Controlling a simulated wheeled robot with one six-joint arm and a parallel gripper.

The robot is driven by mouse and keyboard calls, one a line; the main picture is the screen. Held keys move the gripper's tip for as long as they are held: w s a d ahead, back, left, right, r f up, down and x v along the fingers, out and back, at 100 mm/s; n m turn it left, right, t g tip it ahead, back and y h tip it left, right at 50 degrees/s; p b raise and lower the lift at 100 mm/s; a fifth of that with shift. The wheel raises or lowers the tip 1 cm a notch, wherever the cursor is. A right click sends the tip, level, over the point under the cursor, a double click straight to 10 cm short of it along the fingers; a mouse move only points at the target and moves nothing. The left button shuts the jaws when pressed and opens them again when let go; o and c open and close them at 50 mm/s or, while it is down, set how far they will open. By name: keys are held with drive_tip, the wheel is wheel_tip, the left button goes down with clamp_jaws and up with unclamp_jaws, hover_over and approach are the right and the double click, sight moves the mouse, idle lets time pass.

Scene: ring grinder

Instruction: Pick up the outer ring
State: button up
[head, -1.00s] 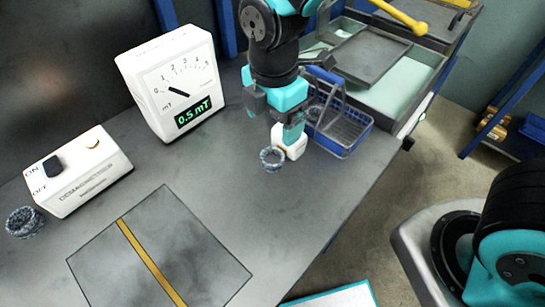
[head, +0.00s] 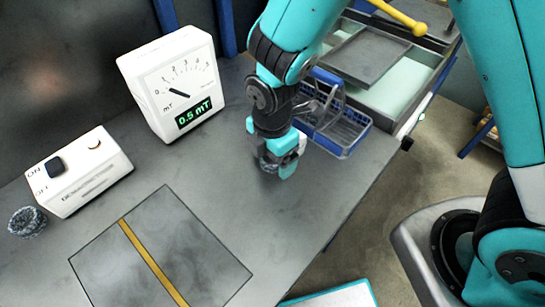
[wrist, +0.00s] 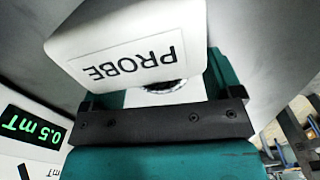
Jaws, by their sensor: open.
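A dark, mottled ring (head: 268,163) lies on the grey bench by the white probe block, mostly hidden by my gripper (head: 278,166) in the head view. In the wrist view the dark edge of a ring (wrist: 166,86) shows between the open fingers, partly covered by the white block marked PROBE (wrist: 130,45). My gripper is open and low at the bench, with its fingers on either side of this ring. A second mottled ring (head: 27,221) lies at the far left. I cannot tell which of the two is the outer ring.
A white meter (head: 175,80) reading 0.5 mT stands behind and left of my gripper. A white demagnetizer box (head: 80,172) is by the left ring. A blue wire basket (head: 345,130) stands close right. The dark plate with a yellow stripe (head: 205,250) is bare.

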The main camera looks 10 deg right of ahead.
drive_tip(key=c, duration=1.1)
drive_tip(key=shift+r, duration=0.1)
drive_tip(key=shift+c, duration=0.2)
